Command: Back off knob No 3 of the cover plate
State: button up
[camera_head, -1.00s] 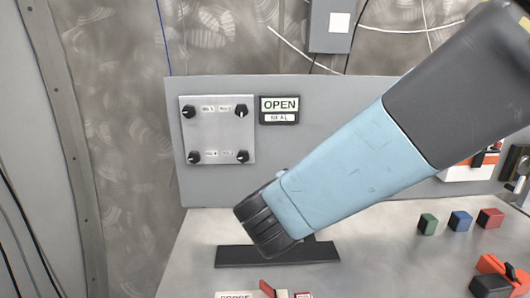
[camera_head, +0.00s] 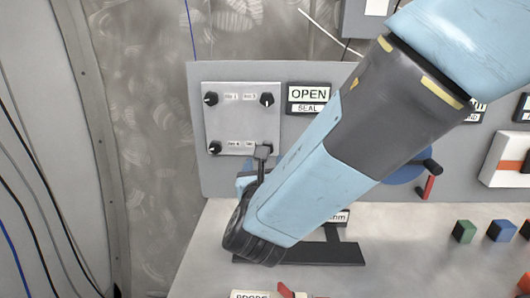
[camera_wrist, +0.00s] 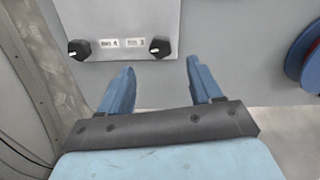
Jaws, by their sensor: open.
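The light grey cover plate (camera_head: 243,113) is fixed on the upright panel and carries a black knob near each corner. The lower-right knob (camera_wrist: 160,46) sits beside a small label that is too blurred to read surely; the lower-left label seems to read No 4. My gripper (camera_wrist: 160,66) is open and empty, with its two blue fingers pointing at the panel. In the wrist view the lower-right knob lies between and just beyond the fingertips, with no contact visible. In the head view my gripper (camera_head: 250,181) is just below that knob and partly hidden by my arm.
An OPEN / SEAL sign (camera_head: 308,98) is right of the plate. A blue round part with a red handle (camera_head: 428,187) sits further right on the panel. Coloured blocks (camera_head: 464,231) stand on the bench at right. A dark flat base (camera_head: 345,253) lies below my arm.

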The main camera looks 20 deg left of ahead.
jog(key=x, duration=0.7)
jog(key=shift+w, duration=0.25)
jog(key=shift+a, duration=0.1)
jog(key=shift+c, duration=0.3)
jog(key=shift+a, duration=0.1)
jog(key=c, duration=1)
